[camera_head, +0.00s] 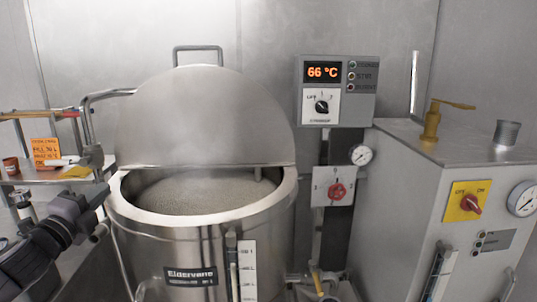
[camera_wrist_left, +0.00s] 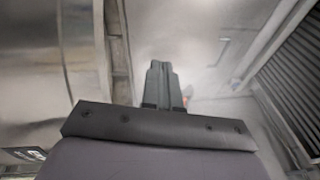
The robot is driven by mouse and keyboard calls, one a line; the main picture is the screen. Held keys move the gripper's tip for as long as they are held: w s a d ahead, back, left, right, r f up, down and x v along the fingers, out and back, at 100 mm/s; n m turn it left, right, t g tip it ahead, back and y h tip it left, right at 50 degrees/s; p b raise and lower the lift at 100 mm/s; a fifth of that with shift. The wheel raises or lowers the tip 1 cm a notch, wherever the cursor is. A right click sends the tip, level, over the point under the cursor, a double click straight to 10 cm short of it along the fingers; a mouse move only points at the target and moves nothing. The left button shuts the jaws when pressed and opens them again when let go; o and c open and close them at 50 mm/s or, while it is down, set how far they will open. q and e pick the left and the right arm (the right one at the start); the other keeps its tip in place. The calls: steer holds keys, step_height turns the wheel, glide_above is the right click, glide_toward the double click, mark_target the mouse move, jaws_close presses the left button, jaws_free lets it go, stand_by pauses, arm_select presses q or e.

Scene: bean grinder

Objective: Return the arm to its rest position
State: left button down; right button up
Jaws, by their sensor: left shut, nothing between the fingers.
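My left arm comes in from the lower left in the head view. Whether the fingers touch the kettle, I cannot tell. My right arm and gripper do not show in either view.
The kettle's lid (camera_head: 205,115) stands open, showing grainy greyish contents. A shelf (camera_head: 45,178) with an orange card (camera_head: 46,150) and small items is close above my left arm. A control box (camera_head: 337,90) reads 66 °C. A steel cabinet (camera_head: 400,210) fills the right.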

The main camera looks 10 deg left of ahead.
arm_select(q)
steer(key=s+d+f+n+g, duration=0.1)
steer(key=s+f+g, duration=0.15)
steer(key=f, duration=0.45)
steer(key=s+d+f+n+g+h, duration=0.1)
steer(key=s+d+f+n, duration=0.1)
steer(key=s+f, duration=0.35)
steer(key=s+d+f+n+g, duration=0.1)
steer(key=f+g, duration=0.1)
steer(key=f, duration=0.7)
steer(key=s+d+f+n+g+h, duration=0.1)
steer(key=s+d+f+n+g, duration=0.15)
steer(key=s+f, duration=0.5)
steer(key=s+d+f+n+g, duration=0.2)
steer(key=s+f+g, duration=0.1)
steer(key=s+f, duration=0.5)
steer(key=s+d+n+t, duration=0.1)
steer(key=d+n, duration=0.7)
steer(key=d, duration=0.9)
steer(key=shift+s+f+n+t+h, duration=0.15)
steer(key=shift+s+n+t+h, duration=0.15)
steer(key=shift+s+n+t, duration=0.15)
